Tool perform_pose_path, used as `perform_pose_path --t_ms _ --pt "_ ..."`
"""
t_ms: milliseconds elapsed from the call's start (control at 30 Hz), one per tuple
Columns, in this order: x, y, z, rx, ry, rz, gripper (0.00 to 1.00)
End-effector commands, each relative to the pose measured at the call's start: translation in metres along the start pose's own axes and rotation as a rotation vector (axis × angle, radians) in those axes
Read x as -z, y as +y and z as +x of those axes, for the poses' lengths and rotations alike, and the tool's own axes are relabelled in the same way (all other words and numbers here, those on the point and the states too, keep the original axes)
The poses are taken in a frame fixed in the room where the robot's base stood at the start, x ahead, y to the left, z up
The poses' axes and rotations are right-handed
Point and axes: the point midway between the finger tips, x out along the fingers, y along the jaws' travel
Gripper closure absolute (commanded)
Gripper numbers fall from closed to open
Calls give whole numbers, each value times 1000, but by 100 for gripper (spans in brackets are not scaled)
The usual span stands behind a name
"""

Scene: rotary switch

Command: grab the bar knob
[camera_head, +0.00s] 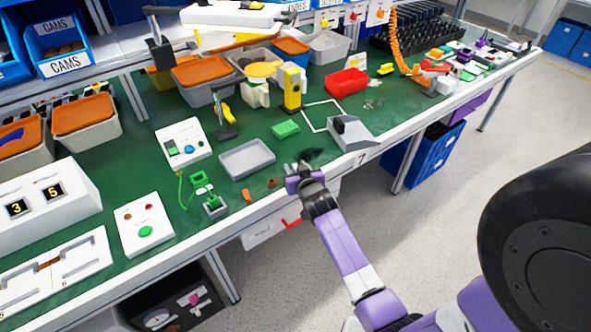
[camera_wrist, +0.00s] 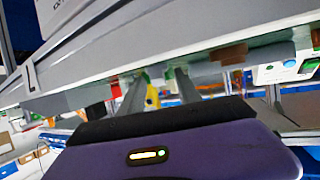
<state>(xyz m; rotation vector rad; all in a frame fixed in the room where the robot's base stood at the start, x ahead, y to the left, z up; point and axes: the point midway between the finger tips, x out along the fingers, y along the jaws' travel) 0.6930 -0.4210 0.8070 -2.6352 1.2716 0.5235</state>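A grey wedge-shaped box (camera_head: 354,134) stands near the bench's front edge. A small dark part (camera_head: 337,124) on its left side may be the bar knob, but its shape is too small to tell. A white panel (camera_head: 183,142) further left also carries small black, blue and green parts. My gripper (camera_head: 305,162) is at the bench's front edge, left of the grey box and apart from it. In the wrist view my gripper (camera_wrist: 158,88) shows two grey fingers spread apart with nothing held between them. No bar knob can be made out in the wrist view.
A grey tray (camera_head: 247,158) lies left of my gripper, and a green block (camera_head: 286,129) lies beyond. A red bin (camera_head: 346,83) and a yellow device (camera_head: 291,88) stand further back. A white panel with a green button (camera_head: 145,224) is at front left.

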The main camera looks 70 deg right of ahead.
Motion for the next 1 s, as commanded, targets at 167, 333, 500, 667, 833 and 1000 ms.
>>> perform_pose_path --t_ms 167,333,500,667,833,1000 --pt "0 0 6 0 -1 0 60" --pt "0 0 5 0 -1 0 66" --pt "-1 0 5 0 -1 0 99" --pt "-1 0 5 0 -2 0 100" --pt "-2 0 5 0 -3 0 100" --pt "4 0 3 0 -2 1 100"
